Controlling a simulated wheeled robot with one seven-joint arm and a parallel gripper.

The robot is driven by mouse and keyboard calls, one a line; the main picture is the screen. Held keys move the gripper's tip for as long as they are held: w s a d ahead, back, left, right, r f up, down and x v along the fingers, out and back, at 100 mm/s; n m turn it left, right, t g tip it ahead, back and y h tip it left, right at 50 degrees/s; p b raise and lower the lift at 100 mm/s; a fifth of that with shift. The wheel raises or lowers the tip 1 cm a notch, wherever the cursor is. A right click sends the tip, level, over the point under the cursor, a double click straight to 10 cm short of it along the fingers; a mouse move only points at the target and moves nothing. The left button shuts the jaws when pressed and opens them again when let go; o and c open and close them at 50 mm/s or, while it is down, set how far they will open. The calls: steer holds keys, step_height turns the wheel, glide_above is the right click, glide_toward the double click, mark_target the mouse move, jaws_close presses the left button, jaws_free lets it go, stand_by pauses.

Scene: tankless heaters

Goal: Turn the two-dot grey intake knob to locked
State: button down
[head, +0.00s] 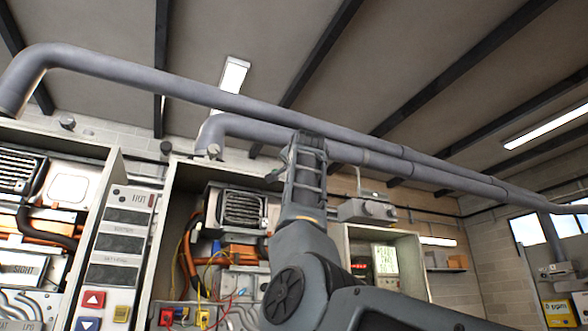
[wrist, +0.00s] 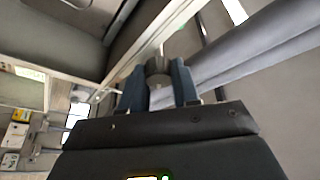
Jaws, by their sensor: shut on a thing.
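In the wrist view, the two blue-grey fingers of my gripper (wrist: 157,82) are closed on the sides of a round grey knob (wrist: 157,65). No dots can be made out on it, and its turn angle cannot be read. In the head view my arm reaches up to the grey pipes, and my gripper (head: 306,148) is at its top end, seen from behind. The held knob is hidden there by my arm. Other small grey knobs stand on the cabinet tops, one at the far left (head: 67,121) and one left of my arm (head: 214,151).
Long grey pipes (head: 250,102) run above the open heater cabinets (head: 170,200), close to my gripper. A grey box with round fittings (head: 366,211) sits right of my arm. A labelled panel (head: 118,245) stands between the left cabinets. Loose wires hang inside the middle cabinet.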

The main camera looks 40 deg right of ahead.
steer(key=shift+m+g, duration=0.7)
steer(key=shift+m, duration=1.1)
steer(key=shift+m+g, duration=0.7)
steer(key=shift+m, duration=1.1)
steer(key=shift+d, duration=0.1)
steer(key=c, duration=0.8)
jaws_free()
steer(key=shift+c, duration=0.2)
steer(key=b+v, duration=0.3)
steer(key=v, duration=0.5)
steer(key=shift+w, duration=0.1)
